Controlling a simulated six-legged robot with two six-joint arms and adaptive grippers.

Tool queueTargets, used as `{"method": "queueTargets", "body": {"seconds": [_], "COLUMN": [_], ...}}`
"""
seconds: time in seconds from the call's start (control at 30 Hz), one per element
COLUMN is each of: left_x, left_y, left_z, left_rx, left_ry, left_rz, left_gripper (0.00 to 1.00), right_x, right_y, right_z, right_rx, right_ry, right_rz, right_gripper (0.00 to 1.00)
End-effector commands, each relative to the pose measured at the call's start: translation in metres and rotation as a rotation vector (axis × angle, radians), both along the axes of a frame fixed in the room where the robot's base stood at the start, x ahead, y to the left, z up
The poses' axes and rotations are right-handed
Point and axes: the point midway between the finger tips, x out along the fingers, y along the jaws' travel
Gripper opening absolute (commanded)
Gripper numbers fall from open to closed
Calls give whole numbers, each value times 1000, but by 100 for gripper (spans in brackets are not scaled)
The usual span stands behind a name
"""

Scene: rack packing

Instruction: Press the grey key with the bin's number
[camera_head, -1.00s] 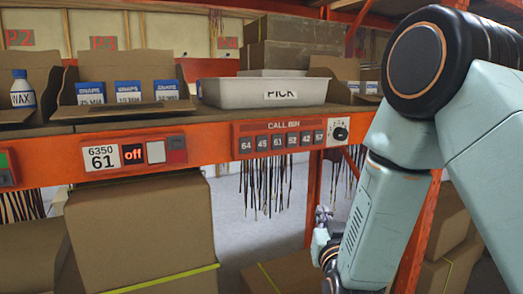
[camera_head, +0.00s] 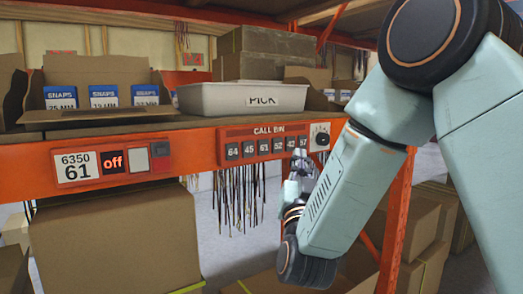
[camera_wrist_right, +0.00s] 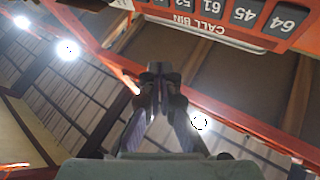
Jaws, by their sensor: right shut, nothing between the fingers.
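The orange CALL BIN panel (camera_head: 268,132) on the shelf beam carries a row of grey keys, among them 64, 45, 61 and 52. The grey 61 key (camera_head: 263,146) is third from the left. In the right wrist view the panel is upside down, with the 61 key (camera_wrist_right: 211,6) at the top edge. The bin label (camera_head: 76,167) reads 6350 over 61. My right gripper (camera_head: 296,163) is shut and empty, just below the keys at the row's right end; the fingertips (camera_wrist_right: 162,72) appear apart from the panel. My left gripper is out of view.
A dark knob (camera_head: 321,138) sits at the panel's right end. A red "off" display (camera_head: 112,161) is beside the label. A white PICK tray (camera_head: 210,98) and boxes of SNAPS (camera_head: 60,98) stand on the shelf. Dark strips (camera_head: 238,198) hang under the beam.

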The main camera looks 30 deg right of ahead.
Motion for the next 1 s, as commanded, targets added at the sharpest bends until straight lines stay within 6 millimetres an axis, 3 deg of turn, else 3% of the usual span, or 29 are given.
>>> {"method": "queueTargets", "body": {"seconds": [0.27, 0.8, 1.0], "left_x": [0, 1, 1], "left_y": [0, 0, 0], "left_z": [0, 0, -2], "left_rx": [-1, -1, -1], "left_ry": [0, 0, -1], "left_rz": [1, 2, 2], "left_gripper": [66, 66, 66], "right_x": [6, 73, 87], "right_y": [1, 11, 11], "right_z": [0, -1, -1], "right_rx": [-2, -3, -1], "right_ry": [0, 0, 1], "right_rz": [1, 4, 3], "right_gripper": [0, 0, 0]}}
